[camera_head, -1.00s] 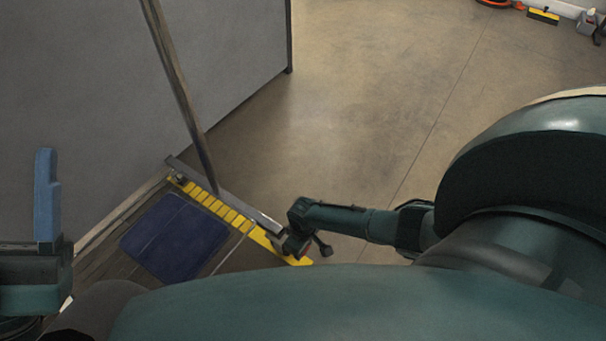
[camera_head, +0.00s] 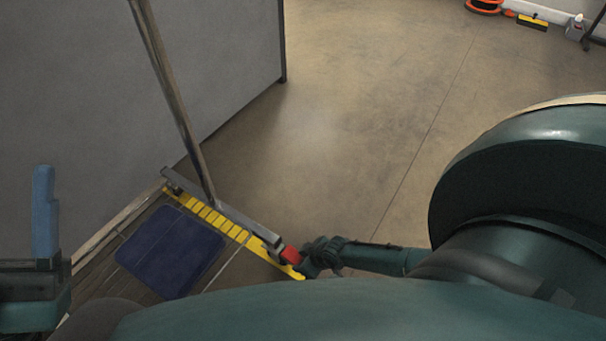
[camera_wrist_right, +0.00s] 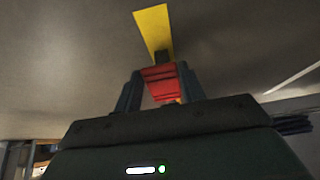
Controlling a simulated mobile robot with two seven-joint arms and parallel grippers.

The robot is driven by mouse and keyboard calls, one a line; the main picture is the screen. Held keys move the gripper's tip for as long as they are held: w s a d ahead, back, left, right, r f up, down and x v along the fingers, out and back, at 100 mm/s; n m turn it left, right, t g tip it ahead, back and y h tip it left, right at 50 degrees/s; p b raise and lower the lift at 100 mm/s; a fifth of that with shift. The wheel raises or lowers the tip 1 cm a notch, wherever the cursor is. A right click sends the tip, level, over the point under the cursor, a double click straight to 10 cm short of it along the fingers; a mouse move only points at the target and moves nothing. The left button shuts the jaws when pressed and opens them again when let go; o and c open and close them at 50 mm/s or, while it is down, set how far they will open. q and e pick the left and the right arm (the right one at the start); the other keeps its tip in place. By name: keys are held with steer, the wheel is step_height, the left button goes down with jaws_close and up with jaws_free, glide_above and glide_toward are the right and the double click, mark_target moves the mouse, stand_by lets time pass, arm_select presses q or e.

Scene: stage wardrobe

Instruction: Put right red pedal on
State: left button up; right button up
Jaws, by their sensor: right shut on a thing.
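The red pedal (camera_head: 290,255) sits at the right end of a grey bar (camera_head: 236,219) beside a yellow striped edge (camera_head: 211,216). In the right wrist view the red pedal (camera_wrist_right: 160,82) lies between my two blue fingers, with a yellow strip (camera_wrist_right: 153,27) beyond it. My right gripper (camera_head: 299,260) is shut on the red pedal; its fingers are mostly hidden in the head view. My left gripper (camera_head: 44,212) shows only partly at the left edge, with one blue finger upright, away from the pedal.
A pole (camera_head: 172,92) rises from the bar. A dark blue pad (camera_head: 171,250) lies on the platform behind the yellow edge. A grey panel (camera_head: 150,75) stands at the left.

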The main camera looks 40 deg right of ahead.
arm_select(q)
steer(key=shift+s+r+m+h, duration=0.15)
steer(key=shift+r+m+h, duration=0.1)
steer(key=shift+m+h, duration=0.15)
steer(key=shift+f, duration=0.1)
arm_select(e)
steer(key=o, duration=1)
arm_select(q)
step_height(320, 180, down, 8)
steer(key=n+g+y+p, duration=0.2)
steer(key=n+y+p, duration=0.5)
steer(key=y+p, duration=0.1)
steer(key=shift+s+d+n+p, duration=0.15)
steer(key=shift+n+p, duration=0.15)
steer(key=shift+p, duration=0.4)
arm_select(e)
steer(key=shift+v, duration=6.55)
steer(key=shift+s+d+f, duration=0.1)
steer(key=shift+s+f, duration=0.05)
steer(key=shift+s, duration=0.05)
